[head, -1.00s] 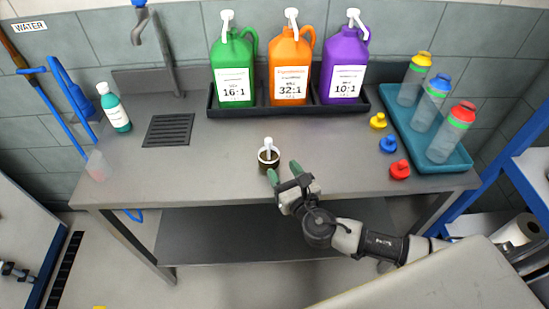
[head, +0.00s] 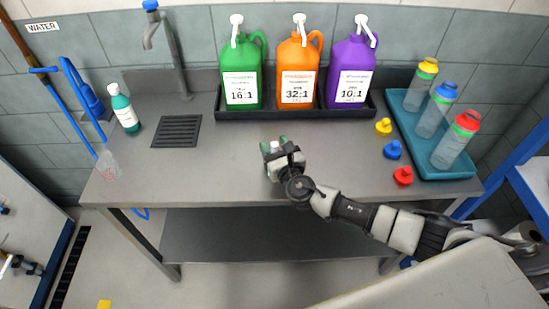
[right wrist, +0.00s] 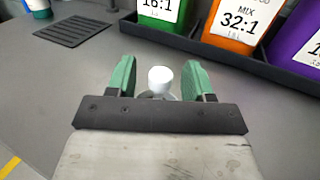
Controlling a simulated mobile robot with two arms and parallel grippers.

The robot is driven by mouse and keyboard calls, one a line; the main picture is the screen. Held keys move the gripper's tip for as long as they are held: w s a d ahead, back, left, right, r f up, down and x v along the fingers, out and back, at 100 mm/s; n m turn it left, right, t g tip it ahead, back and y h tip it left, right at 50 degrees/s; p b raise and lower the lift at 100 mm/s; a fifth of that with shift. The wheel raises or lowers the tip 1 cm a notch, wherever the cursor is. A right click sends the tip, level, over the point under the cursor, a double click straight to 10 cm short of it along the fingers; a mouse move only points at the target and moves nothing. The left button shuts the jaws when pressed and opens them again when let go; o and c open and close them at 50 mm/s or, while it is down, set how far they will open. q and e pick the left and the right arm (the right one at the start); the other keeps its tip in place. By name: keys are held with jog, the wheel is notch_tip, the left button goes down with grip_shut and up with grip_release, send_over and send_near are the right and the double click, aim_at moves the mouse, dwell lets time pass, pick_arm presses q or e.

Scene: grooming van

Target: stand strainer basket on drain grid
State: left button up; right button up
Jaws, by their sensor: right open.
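The strainer basket is mostly hidden behind my right gripper. Its white knob (head: 274,151) shows between the fingers in the head view. In the right wrist view the white knob (right wrist: 161,79) stands between the two green fingers, with a visible gap to each. My right gripper (head: 274,143) is open around the knob, over the front middle of the steel table; it also shows in the right wrist view (right wrist: 160,80). The dark slotted drain grid (head: 176,131) lies bare on the table to the left, and shows at upper left in the right wrist view (right wrist: 73,31). My left gripper is not in view.
Green (head: 241,77), orange (head: 297,73) and purple (head: 350,74) jugs stand in a black tray behind. Coloured caps (head: 393,150) and a bottle tray (head: 398,104) are right. The table between gripper and grid is clear.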

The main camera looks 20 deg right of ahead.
grip_shut()
jog(key=shift+r, duration=0.2)
